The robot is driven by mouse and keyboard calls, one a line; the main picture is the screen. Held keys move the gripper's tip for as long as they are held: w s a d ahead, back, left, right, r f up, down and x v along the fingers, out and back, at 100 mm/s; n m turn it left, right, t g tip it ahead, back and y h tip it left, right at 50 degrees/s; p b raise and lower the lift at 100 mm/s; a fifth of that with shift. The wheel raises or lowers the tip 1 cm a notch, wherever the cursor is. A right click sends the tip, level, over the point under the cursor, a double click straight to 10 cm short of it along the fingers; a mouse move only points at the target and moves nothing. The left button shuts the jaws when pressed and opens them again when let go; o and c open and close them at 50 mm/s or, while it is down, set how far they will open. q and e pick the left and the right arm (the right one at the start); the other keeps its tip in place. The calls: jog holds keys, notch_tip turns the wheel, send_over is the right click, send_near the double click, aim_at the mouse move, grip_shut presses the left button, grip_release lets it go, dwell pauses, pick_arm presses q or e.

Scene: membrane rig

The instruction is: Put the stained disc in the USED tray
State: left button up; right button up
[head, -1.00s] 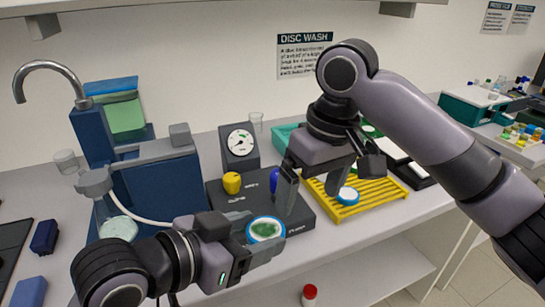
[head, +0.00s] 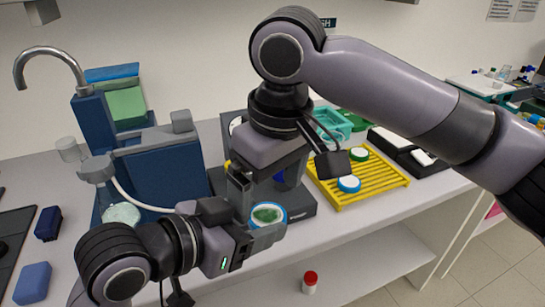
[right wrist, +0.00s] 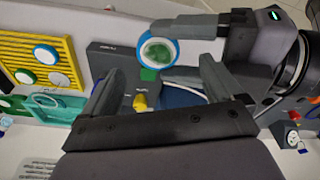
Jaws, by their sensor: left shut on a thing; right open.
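The stained disc (head: 268,214) has a blue rim, a white face and a green stain. It also shows in the right wrist view (right wrist: 157,52). My left gripper (head: 256,228) is shut on its edge and holds it up in front of the dark console. My right gripper (head: 264,192) is open and empty, with its fingers just above and beside the disc. In the right wrist view the disc lies beyond and between its fingertips, apparently apart from them. A teal tray (head: 332,122) stands behind the yellow rack; I cannot read a USED label on any tray.
The dark console (head: 303,211) with a yellow knob (right wrist: 140,102) is close behind my grippers. The blue sink unit (head: 165,170) stands left.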

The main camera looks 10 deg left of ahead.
aim_at(265, 214)
jog(key=shift+w+a+f, duration=0.15)
jog(key=shift+f, duration=1.05)
jog(key=shift+w+a+f, duration=0.1)
jog(key=shift+f, duration=1.1)
jog(key=c, duration=1.1)
pick_arm(q)
jog(key=o, duration=1.1)
pick_arm(e)
jog(key=shift+c, duration=0.2)
